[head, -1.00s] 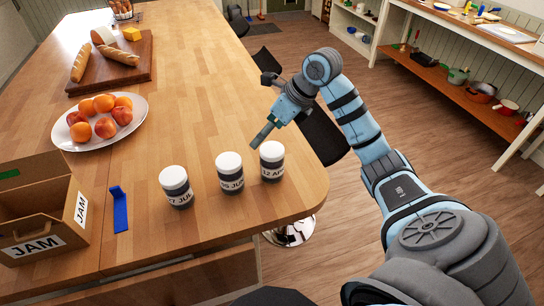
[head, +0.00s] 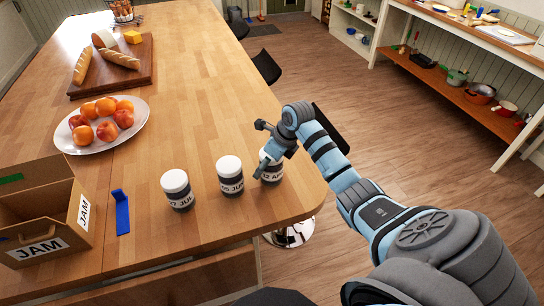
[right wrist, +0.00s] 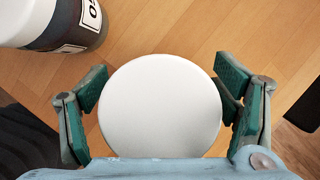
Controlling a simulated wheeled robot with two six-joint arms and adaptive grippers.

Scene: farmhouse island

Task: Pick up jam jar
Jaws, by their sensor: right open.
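Three jam jars with white lids and dark contents stand upright in a row on the wooden island. The left jar (head: 177,191) has a label ending in JUL, the middle jar (head: 230,177) reads 05 JUN, and the right jar (head: 273,177) starts with 12 A. My right gripper (head: 265,168) is over the right jar and partly covers it. In the right wrist view that jar's white lid (right wrist: 160,105) lies between the open fingers, with narrow gaps on each side. The middle jar (right wrist: 75,25) shows at its upper left. My left gripper is out of view.
A cardboard JAM box (head: 45,225) and a blue object (head: 122,212) are left of the jars. A plate (head: 70,143) of fruit and a bread board (head: 140,77) lie farther back. The island's rounded edge (head: 318,198) is close on the right.

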